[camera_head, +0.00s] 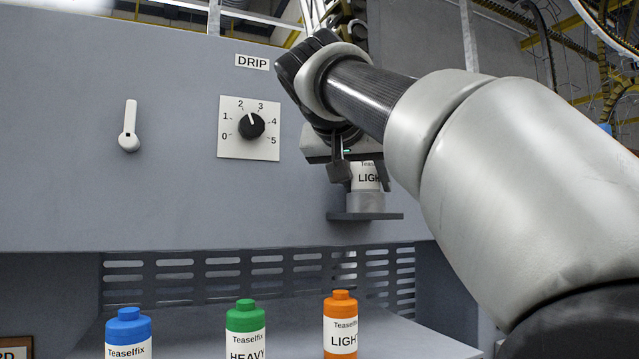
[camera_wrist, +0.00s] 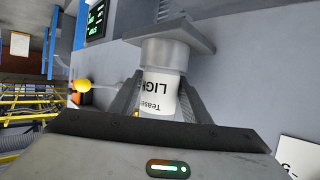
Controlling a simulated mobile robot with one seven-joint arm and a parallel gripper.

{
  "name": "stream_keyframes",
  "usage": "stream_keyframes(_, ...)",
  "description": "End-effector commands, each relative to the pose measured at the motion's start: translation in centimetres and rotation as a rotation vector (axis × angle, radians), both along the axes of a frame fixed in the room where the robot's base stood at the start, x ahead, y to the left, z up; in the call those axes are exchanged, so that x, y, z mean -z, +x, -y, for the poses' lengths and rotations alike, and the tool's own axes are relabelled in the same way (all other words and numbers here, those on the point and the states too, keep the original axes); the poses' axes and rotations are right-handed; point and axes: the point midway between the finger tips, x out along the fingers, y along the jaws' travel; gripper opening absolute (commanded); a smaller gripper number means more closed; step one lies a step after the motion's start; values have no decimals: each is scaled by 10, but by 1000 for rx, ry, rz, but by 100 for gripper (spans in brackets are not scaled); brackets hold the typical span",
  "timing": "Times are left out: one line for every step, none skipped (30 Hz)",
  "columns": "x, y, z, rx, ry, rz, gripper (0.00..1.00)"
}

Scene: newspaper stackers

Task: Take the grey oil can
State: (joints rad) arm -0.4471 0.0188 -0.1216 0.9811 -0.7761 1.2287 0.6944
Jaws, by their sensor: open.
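The grey oil can (camera_head: 367,181) has a white label reading "Teaselfix LIGHT" and stands upright on a small dark ledge (camera_head: 350,216) on the machine's front. Below the label is a grey cylinder; I cannot tell whether it is part of the can or a cup holding it. The can also shows in the wrist view (camera_wrist: 160,96). My gripper (camera_head: 362,177) is open at the can, with one finger on each side of the label. In the wrist view the fingers of my gripper (camera_wrist: 160,88) flank the can closely; contact is unclear. The can's top is hidden by my gripper.
A blue bottle (camera_head: 128,328), a green bottle (camera_head: 245,317) and an orange bottle (camera_head: 341,312) stand on the lower shelf (camera_head: 400,340). A DRIP dial (camera_head: 251,125) and a white lever (camera_head: 129,138) are on the grey panel to the left.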

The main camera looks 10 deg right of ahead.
Motion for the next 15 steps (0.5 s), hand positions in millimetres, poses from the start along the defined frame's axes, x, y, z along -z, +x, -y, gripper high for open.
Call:
stream_keyframes(0,0,0,-1,0,0,43)
stream_keyframes(0,0,0,-1,0,0,43)
stream_keyframes(0,0,0,-1,0,0,40)
stream_keyframes(0,0,0,0,0,0,35)
stream_keyframes(0,0,0,-1,0,0,30)
stream_keyframes(0,0,0,0,0,0,23)
stream_keyframes(0,0,0,0,0,0,18)
stream_keyframes(0,0,0,0,0,0,15)
stream_keyframes(-1,0,0,0,0,1,15)
stream_keyframes(0,0,0,0,0,1,15)
stream_keyframes(0,0,0,0,0,1,15)
stream_keyframes(0,0,0,0,0,0,15)
stream_keyframes(0,0,0,0,0,0,15)
stream_keyframes(-1,0,0,0,0,0,15)
stream_keyframes(-1,0,0,0,0,0,15)
